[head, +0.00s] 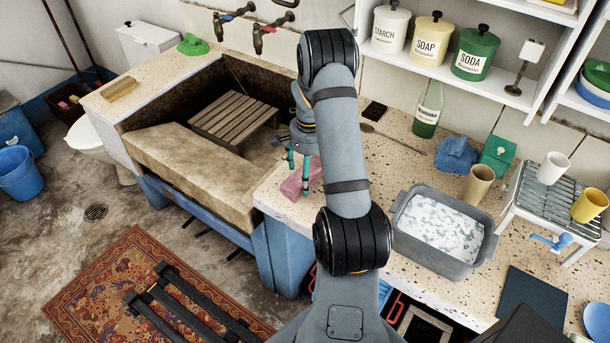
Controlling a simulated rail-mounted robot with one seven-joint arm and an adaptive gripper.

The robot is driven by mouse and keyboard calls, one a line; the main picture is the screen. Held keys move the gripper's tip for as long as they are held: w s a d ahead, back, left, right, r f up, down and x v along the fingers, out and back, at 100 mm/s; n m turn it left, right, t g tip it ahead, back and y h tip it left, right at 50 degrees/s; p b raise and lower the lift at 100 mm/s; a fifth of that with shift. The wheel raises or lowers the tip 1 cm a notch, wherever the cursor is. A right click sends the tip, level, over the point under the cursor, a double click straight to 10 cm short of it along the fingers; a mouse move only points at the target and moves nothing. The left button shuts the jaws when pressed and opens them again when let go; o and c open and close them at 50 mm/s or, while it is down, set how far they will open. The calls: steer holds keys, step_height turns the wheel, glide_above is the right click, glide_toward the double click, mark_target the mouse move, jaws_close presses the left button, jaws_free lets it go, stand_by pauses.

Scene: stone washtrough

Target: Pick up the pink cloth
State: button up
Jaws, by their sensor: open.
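The pink cloth (292,187) lies crumpled on the speckled counter (272,198), just right of the stone trough. My gripper (299,178) points down at the cloth with its two teal-tipped fingers apart. The near finger overlaps the right part of the cloth in this view; the other finger is at the cloth's far side. I cannot tell whether the fingers touch it. My arm hides the counter just to the right of the cloth.
The trough (185,165) with a slatted wooden rack (234,117) is on the left. A shelf with canisters hangs behind.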

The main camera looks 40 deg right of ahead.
steer(key=shift+f, duration=0.3)
steer(key=shift+c, duration=1)
steer(key=c, duration=1.1)
steer(key=shift+c, duration=0.4)
